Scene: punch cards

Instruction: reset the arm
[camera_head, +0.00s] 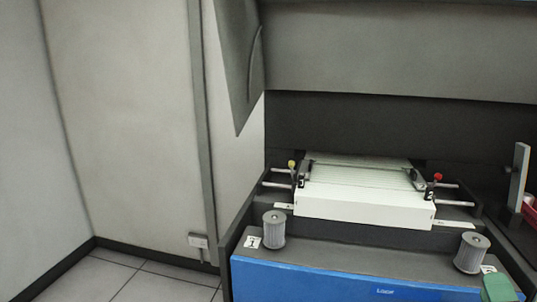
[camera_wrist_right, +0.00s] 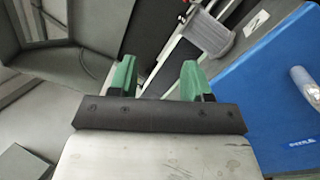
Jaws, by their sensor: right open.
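My right gripper shows in the right wrist view (camera_wrist_right: 158,78). Its two green fingertips stand apart with nothing between them, so it is open and empty. In the head view only a green part of it (camera_head: 500,288) shows at the bottom right corner, in front of the blue panel. It looks clear of the white card tray. My left gripper is in neither view.
A machine holds a white card tray (camera_head: 365,207) between rails. Grey ribbed knobs stand at its front left (camera_head: 273,230) and front right (camera_head: 471,254), above a blue front panel (camera_head: 320,284). A red container (camera_head: 531,211) is at the right edge. Tiled floor is clear at left.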

